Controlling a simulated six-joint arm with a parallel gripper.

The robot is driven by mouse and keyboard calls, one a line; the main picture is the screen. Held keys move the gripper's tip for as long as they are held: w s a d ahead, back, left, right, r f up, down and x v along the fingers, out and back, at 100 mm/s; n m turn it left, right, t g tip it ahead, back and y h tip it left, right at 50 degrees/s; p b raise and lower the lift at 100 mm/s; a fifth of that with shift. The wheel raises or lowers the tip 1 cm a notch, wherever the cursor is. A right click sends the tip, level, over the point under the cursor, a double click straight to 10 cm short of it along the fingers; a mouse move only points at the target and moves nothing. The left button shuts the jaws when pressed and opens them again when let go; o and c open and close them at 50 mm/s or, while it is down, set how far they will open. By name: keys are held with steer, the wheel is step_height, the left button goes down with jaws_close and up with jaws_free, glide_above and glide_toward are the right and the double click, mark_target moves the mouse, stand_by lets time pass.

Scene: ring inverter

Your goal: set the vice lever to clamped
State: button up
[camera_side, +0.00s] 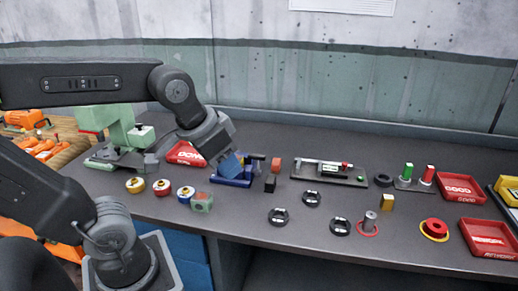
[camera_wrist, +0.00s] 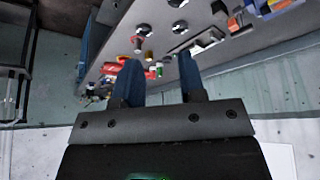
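A low blue fixture (camera_side: 236,182), which looks like the vice, stands on the grey bench left of centre in the side view. A dark part (camera_side: 257,157) at its upper right may be its lever; I cannot tell its setting. My gripper (camera_side: 231,164) hangs over the fixture and hides part of it. In the wrist view my gripper's two blue fingers (camera_wrist: 158,72) stand apart with nothing between them. What looks like the same blue fixture shows at the upper right of the wrist view (camera_wrist: 266,6).
A red tray (camera_side: 186,154) and a green machine (camera_side: 118,132) are to the left. A rail fixture (camera_side: 330,171), several dark rings (camera_side: 312,198) and red trays (camera_side: 489,238) lie rightward.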

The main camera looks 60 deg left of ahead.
steer(key=w+a+r+n, duration=0.1)
steer(key=w, duration=0.2)
steer(key=w+a+r+g, duration=0.1)
steer(key=w+a+r, duration=0.1)
steer(key=w, duration=0.1)
steer(key=w+a+r+n+g, duration=0.1)
steer(key=w, duration=0.2)
steer(key=shift+w+a+r+n, duration=0.1)
steer(key=shift+a+r+n, duration=0.2)
steer(key=shift+a, duration=0.1)
steer(key=c, duration=0.6)
steer(key=shift+n+g, duration=0.8)
steer(key=shift+n, duration=0.1)
steer(key=w+a, duration=0.1)
steer(key=w, duration=0.1)
steer(key=w+a, duration=0.4)
steer(key=shift+w+r, duration=0.15)
steer(key=shift+r, duration=0.15)
jaws_close()
steer(key=w+a+f+n+g+h, duration=0.1)
steer(key=w+a+f+n, duration=0.1)
steer(key=a, duration=0.5)
steer(key=w+a+f+n+g, duration=0.2)
steer(key=w+a+f, duration=0.2)
steer(key=w+a, duration=0.3)
steer(key=shift+w+a+f+h, duration=0.15)
steer(key=shift+a+f+h, duration=0.2)
steer(key=shift+a, duration=0.4)
steer(key=shift+r, duration=0.1)
